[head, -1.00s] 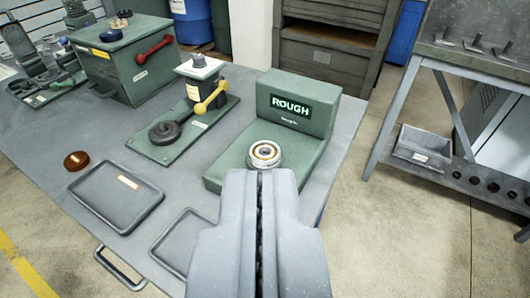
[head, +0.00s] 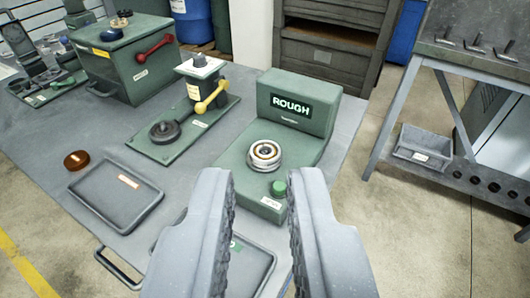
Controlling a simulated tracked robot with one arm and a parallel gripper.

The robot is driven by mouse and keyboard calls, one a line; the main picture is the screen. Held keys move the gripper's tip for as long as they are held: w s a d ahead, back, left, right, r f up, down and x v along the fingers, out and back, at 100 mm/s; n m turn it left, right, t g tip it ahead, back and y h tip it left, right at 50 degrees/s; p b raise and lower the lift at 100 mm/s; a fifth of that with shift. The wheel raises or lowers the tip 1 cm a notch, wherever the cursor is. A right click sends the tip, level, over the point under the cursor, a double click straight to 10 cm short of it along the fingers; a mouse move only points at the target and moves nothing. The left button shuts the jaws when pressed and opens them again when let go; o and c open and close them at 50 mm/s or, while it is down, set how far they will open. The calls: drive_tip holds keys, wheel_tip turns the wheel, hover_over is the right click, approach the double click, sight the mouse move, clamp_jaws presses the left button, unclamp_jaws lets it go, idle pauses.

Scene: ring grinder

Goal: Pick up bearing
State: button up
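The bearing (head: 265,152), a metal ring with a brass-coloured inner part, sits on the round seat of the green machine with a display reading ROUGH (head: 291,107). My gripper (head: 260,180) is open and empty. Its two fingers are spread wide in the lower middle of the picture, and the bearing shows just beyond the gap between the tips. The fingers do not touch the bearing as far as I can see. A green button (head: 278,188) on the machine's front shows between the fingers.
An empty dark tray (head: 117,196) lies on the grey table at left. Another tray (head: 256,268) is partly hidden by my fingers. A green press with a yellow lever (head: 211,96) stands left of the machine.

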drive_tip(key=o, duration=1.3)
drive_tip(key=w+a+f+p, duration=0.1)
drive_tip(key=w+f+p, duration=0.2)
drive_tip(key=w, duration=0.4)
drive_tip(key=shift+f+g+y, duration=0.3)
drive_tip(key=shift+f, duration=0.35)
drive_tip(key=g+h+p, duration=0.1)
drive_tip(key=p, duration=0.7)
approach(265, 157)
drive_tip(key=b+x, duration=0.3)
drive_tip(key=x, duration=0.6)
drive_tip(key=shift+f+b, duration=0.1)
drive_tip(key=shift+b, duration=0.2)
drive_tip(key=shift+w, duration=0.35)
